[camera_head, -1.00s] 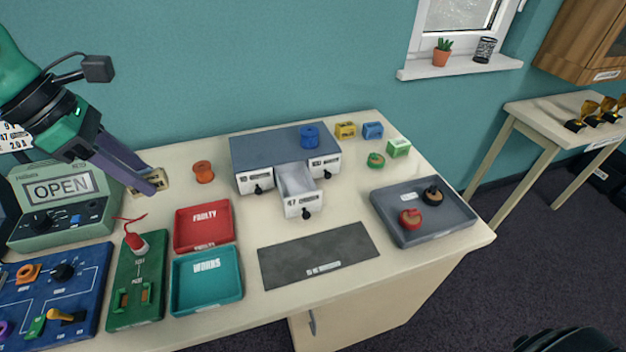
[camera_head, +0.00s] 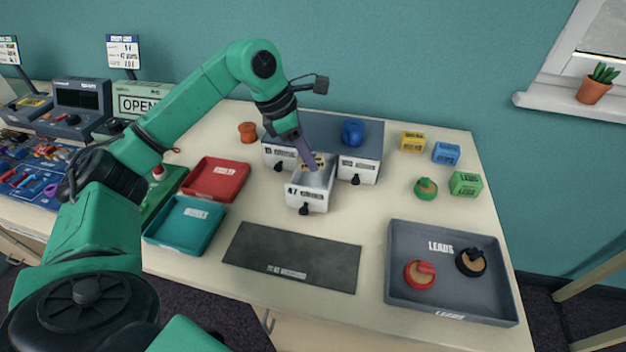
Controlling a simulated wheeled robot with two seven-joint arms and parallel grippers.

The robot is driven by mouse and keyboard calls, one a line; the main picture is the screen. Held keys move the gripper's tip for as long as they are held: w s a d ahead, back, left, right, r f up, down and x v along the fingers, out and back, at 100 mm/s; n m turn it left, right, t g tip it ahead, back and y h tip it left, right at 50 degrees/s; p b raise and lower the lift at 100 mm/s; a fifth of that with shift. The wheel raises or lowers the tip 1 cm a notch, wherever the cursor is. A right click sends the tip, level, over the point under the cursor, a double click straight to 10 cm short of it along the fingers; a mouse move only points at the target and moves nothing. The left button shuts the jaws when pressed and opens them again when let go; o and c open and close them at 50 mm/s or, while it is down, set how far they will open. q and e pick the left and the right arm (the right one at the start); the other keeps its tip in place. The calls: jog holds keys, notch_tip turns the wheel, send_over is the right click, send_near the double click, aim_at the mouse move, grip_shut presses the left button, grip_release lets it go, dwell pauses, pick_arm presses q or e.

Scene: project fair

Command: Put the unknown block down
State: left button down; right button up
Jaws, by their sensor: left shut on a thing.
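My left gripper (camera_head: 311,165) reaches in from the left and points down at the open middle drawer (camera_head: 308,196) of the small drawer unit (camera_head: 328,125). It is shut on a small tan block with dark marks (camera_head: 319,159), partly hidden by the fingers. The block is at the drawer's opening, near its back end; I cannot tell whether it touches the drawer floor. The drawer is white, with a label and a dark knob on its front. My right gripper is not in view.
A red tray (camera_head: 216,180) and a teal tray (camera_head: 185,224) lie left of the drawer. A dark mat (camera_head: 291,256) lies in front, and a grey leads tray (camera_head: 450,290) at right. A blue spool (camera_head: 352,132) stands on the unit. Yellow, blue and green blocks sit right of it.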

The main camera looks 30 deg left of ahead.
aim_at(310, 180)
pick_arm(q)
notch_tip(310, 180, down, 7)
jog(key=shift+f+p, duration=0.15)
jog(key=shift+p, duration=0.15)
jog(key=shift+d, duration=0.1)
jog(key=shift+f, duration=0.1)
jog(key=c, duration=0.8)
grip_release()
jog(key=shift+r, duration=0.35)
jog(key=b+v, duration=0.1)
jog(key=v, duration=1)
jog(key=shift+s+r, duration=0.2)
jog(key=shift+r, duration=0.05)
